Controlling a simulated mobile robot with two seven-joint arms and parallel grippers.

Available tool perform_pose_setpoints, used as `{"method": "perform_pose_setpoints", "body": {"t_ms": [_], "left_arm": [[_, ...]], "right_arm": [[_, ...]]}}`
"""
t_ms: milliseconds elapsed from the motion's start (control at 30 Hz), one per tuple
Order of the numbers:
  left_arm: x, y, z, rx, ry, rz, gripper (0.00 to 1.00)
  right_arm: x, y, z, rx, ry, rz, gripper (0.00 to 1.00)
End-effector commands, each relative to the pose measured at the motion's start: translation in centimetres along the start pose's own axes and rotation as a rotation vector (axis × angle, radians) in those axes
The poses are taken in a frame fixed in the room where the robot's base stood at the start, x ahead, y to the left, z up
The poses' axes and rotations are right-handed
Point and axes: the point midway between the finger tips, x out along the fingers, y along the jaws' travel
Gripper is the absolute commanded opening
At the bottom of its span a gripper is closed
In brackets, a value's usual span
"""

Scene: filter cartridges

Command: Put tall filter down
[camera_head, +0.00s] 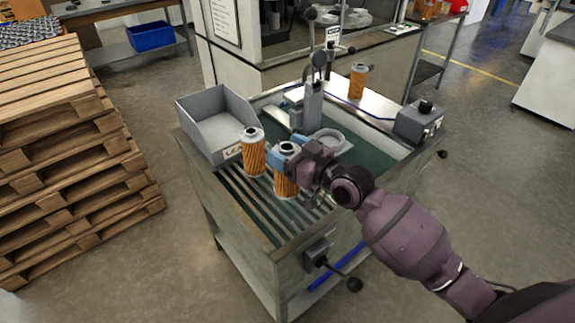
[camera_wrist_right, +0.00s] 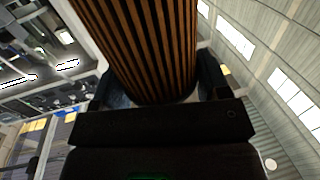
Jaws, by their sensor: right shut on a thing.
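My right gripper (camera_head: 283,160) is shut on an orange pleated filter with a metal cap, which I take to be the tall filter (camera_head: 286,184). It is upright over the front slatted part of the workbench (camera_head: 262,211); I cannot tell whether its base touches the slats. In the right wrist view the same filter's dark-striped pleats (camera_wrist_right: 145,45) fill the space between the fingers. A second orange filter (camera_head: 253,157) stands upright just left of the held one. A third, smaller-looking filter (camera_head: 357,82) stands at the bench's back edge. My left gripper is not in view.
A grey open bin (camera_head: 217,122) sits at the bench's left edge, beside the second filter. A lever press (camera_head: 312,100) and a round ring fixture (camera_head: 327,139) stand behind the gripper. A grey control box (camera_head: 419,122) is at the right. Wooden pallets (camera_head: 70,150) are stacked left.

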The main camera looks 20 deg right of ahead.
Motion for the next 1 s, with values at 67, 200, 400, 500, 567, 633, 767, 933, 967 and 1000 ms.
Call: {"method": "perform_pose_setpoints", "body": {"t_ms": [67,200,400,500,567,633,767,933,967,1000], "left_arm": [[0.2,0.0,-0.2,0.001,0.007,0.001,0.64],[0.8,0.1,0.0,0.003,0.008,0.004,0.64],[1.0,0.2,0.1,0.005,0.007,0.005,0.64],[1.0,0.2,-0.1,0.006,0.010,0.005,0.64],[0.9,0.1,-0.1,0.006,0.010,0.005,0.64],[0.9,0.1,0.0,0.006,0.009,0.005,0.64],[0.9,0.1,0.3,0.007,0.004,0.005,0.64],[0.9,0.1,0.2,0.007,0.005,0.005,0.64],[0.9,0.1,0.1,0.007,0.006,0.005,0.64],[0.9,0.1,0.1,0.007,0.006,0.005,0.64]], "right_arm": [[0.0,0.0,0.6,0.000,-0.001,0.000,0.30],[0.0,0.0,2.7,0.000,-0.005,0.000,0.30],[0.0,0.1,4.3,-0.001,-0.002,0.001,0.30],[0.0,0.0,4.1,-0.002,0.000,0.001,0.30],[0.0,0.0,4.1,-0.002,0.000,0.001,0.30],[0.0,0.0,4.2,-0.002,0.000,0.001,0.30],[0.0,0.0,4.5,-0.001,-0.001,0.001,0.30],[0.0,0.0,4.4,-0.001,-0.001,0.001,0.94],[0.0,0.0,4.4,-0.001,-0.001,0.001,0.94],[0.0,0.0,4.4,-0.001,-0.001,0.001,0.94]]}}
